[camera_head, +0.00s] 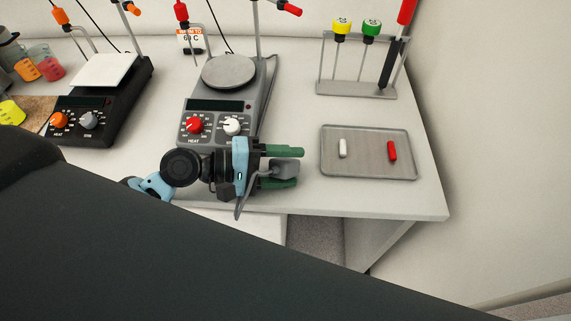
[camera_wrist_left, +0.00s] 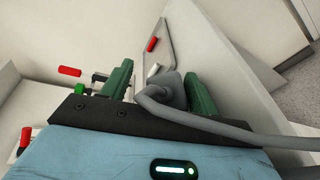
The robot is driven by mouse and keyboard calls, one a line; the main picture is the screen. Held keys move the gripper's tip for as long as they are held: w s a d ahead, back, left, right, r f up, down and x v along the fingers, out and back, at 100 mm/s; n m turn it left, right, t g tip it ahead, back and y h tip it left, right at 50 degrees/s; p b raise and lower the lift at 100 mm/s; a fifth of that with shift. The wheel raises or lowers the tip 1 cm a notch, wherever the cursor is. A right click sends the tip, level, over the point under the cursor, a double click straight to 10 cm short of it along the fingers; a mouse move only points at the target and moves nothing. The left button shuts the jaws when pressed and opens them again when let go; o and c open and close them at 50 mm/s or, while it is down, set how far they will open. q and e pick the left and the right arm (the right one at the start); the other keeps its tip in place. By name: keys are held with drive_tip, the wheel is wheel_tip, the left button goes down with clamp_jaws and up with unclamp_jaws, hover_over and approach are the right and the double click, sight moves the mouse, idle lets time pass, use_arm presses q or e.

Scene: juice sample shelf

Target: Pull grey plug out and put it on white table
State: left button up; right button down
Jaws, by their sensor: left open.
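My left gripper (camera_head: 299,167) is open over the white table (camera_head: 300,110), near its front edge, with green fingers pointing right. The grey plug (camera_head: 285,169) is between the two fingers. Its grey cable (camera_head: 240,208) bends back under the gripper. In the left wrist view, the plug (camera_wrist_left: 168,92) is between the open fingers of the gripper (camera_wrist_left: 158,70), nearer the right finger, and its cable runs off to the right. I cannot tell whether the plug touches the table. No socket is visible at the plug. My right gripper is not in view.
A grey tray (camera_head: 365,172) with a white and a red stir bar lies right of the gripper. A hot plate stirrer (camera_head: 215,105) stands just behind it. A rack (camera_head: 355,88) with yellow and green-capped tools is behind the tray. Bare tabletop lies between tray and stirrer.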

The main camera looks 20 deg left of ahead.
use_arm(q)
drive_tip(key=b+v, duration=0.1)
drive_tip(key=v, duration=0.5)
drive_tip(key=shift+s+a+f, duration=0.15)
drive_tip(key=shift+s+a+r, duration=0.2)
drive_tip(key=shift+s+a, duration=0.05)
drive_tip(key=shift+a, duration=0.25)
drive_tip(key=shift+a+r+b, duration=0.1)
drive_tip(key=shift+a+b, duration=0.05)
drive_tip(key=shift+b, duration=0.15)
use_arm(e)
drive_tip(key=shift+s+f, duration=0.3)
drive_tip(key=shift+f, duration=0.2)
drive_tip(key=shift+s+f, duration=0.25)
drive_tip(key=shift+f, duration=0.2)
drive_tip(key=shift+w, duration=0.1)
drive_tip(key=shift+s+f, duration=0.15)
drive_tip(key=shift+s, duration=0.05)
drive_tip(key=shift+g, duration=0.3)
